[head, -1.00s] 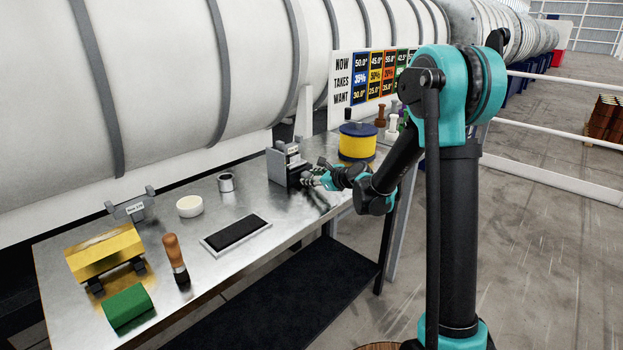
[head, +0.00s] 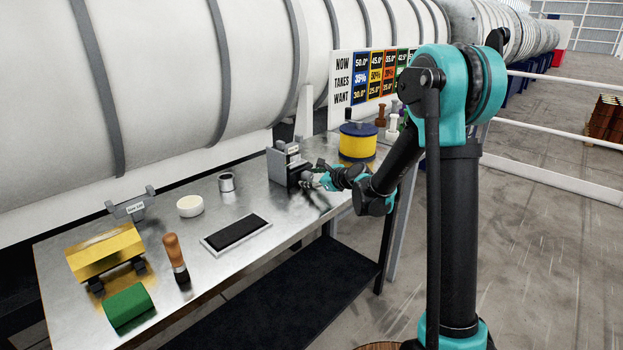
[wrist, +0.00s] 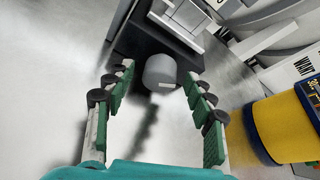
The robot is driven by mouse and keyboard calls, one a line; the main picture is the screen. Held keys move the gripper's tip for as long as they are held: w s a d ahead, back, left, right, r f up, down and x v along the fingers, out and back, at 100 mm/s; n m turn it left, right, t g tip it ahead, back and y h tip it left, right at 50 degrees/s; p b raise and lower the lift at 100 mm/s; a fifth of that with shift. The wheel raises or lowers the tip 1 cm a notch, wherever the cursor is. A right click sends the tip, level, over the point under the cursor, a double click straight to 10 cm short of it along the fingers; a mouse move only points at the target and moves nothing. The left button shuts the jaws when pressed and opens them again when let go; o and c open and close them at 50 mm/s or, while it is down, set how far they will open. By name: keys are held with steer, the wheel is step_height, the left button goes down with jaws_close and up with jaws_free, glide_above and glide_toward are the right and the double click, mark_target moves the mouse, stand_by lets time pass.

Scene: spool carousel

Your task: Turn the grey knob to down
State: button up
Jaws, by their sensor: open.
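The grey knob (wrist: 161,70) is a short round cylinder with a small pale mark on its lower edge. It sits on the dark front of the grey device (head: 284,163) on the bench. My gripper (wrist: 157,79) is open, with one green-padded finger on each side of the knob's near end. Gaps show between the fingers and the knob, and nothing is held. In the head view my gripper (head: 318,182) is small, right at the device's front, and the knob's mark cannot be read there.
A yellow spool (head: 357,145) with a blue top stands close to the right of my gripper. A metal cup (head: 226,182), a white round dish (head: 190,206) and a black pad (head: 236,233) lie to the left. The bench top between is clear.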

steer(key=v, duration=1.2)
